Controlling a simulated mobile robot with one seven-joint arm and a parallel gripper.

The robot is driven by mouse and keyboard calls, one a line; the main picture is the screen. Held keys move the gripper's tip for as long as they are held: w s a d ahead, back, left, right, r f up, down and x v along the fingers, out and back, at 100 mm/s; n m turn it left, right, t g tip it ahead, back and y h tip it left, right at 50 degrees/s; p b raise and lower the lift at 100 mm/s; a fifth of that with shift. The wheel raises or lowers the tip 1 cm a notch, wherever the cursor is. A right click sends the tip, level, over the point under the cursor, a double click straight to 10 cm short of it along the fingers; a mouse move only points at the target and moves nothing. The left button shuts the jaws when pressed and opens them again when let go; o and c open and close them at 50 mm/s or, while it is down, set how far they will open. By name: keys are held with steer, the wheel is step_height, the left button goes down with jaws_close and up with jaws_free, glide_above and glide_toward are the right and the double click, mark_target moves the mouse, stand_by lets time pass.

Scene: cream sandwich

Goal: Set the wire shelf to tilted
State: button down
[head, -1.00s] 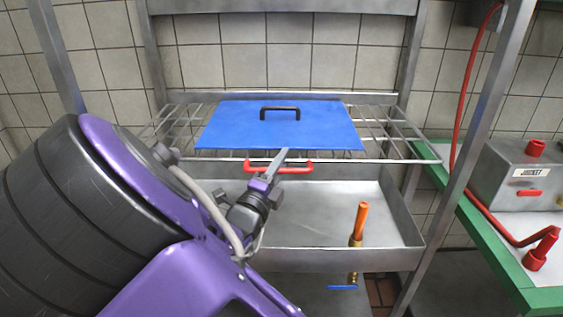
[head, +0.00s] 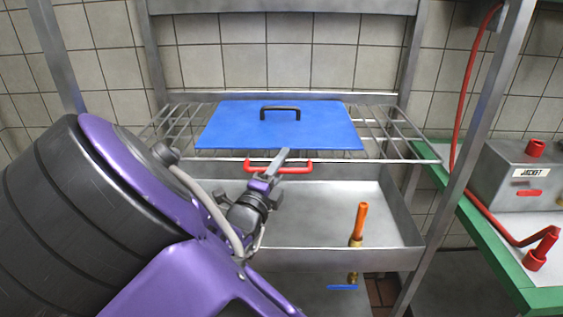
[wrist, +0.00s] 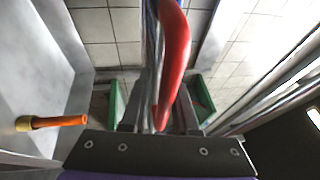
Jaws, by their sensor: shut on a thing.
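The wire shelf (head: 405,152) spans the metal frame and looks about level in the head view. A red handle (head: 297,167) is fixed to its front edge, left of the middle. My gripper (head: 273,176) reaches the handle from the front and is shut on it. In the wrist view the red handle (wrist: 176,60) runs between the two fingers of my gripper (wrist: 160,105). The fingertips are partly hidden behind the handle there.
A blue board (head: 235,127) with a black handle lies on the shelf. Below is a metal tray (head: 335,258) with an orange-handled valve (head: 361,222). At right, a green-edged table (head: 487,245) holds a metal box (head: 515,178) and a red hose.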

steer(key=shift+r, duration=0.35)
steer(key=shift+n+g+y, duration=0.4)
steer(key=shift+g, duration=0.5)
steer(key=r+p, duration=0.5)
steer(key=w+r+p, duration=0.1)
steer(key=r+p, duration=0.1)
steer(key=p, duration=0.1)
steer(key=shift+r, duration=0.4)
steer(key=r, duration=0.1)
steer(key=w+r+p, duration=0.1)
steer(key=r, duration=0.1)
steer(key=w+r, duration=0.1)
steer(key=r, duration=0.1)
steer(key=shift+d+r+p, duration=0.1)
steer(key=shift+p, duration=0.2)
steer(key=c, duration=0.8)
jaws_free()
steer(key=shift+w, duration=0.15)
steer(key=shift+c, duration=0.2)
steer(key=v, duration=1.7)
steer(key=shift+s, duration=0.4)
